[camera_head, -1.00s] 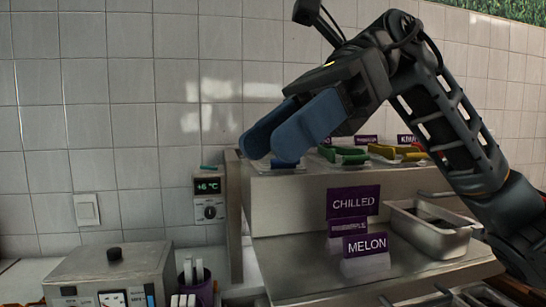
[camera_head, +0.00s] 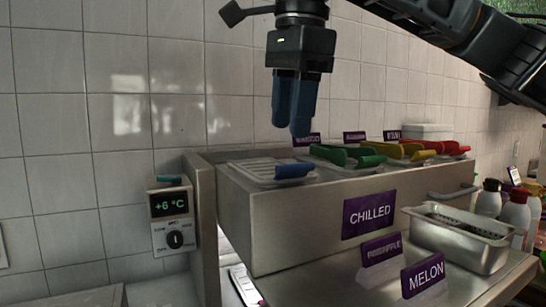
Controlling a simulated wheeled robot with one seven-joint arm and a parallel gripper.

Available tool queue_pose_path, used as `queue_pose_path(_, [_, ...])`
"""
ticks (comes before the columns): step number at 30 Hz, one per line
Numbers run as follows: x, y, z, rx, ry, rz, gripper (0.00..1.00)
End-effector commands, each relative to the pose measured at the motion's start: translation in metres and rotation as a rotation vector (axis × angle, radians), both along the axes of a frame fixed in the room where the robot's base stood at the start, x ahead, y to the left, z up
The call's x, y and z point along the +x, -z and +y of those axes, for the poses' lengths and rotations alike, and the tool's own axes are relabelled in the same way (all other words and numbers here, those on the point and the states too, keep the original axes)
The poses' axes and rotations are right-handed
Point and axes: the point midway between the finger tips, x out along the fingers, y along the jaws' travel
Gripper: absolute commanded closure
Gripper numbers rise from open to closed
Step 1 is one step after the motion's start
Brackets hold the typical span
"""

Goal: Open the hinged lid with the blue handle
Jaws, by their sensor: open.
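The lid with the blue handle (camera_head: 245,167) is a pale, slotted panel lying flat and closed at the left end of the steel chilled unit's top. Its blue handle (camera_head: 294,170) sits at the lid's front right. My gripper (camera_head: 291,124) points straight down with its blue fingers apart and empty. The fingertips show above the handle in the picture, clear of it; the exact depth between them is hard to judge.
Green (camera_head: 345,155), yellow (camera_head: 404,151) and red (camera_head: 452,148) handles follow to the right. The chilled unit (camera_head: 275,217) has a steel pan (camera_head: 461,238) and purple signs in front. A temperature controller (camera_head: 171,218) is at left. Bottles (camera_head: 514,213) stand at right.

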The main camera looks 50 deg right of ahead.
Motion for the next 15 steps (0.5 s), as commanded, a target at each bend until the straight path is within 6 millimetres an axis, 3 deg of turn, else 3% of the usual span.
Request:
queue_pose_path(9, [0.008,0.047,-0.003,0.005,-0.002,0.002,0.54])
queue_pose_path(15, [0.012,0.064,-0.004,0.004,-0.002,0.0,0.54])
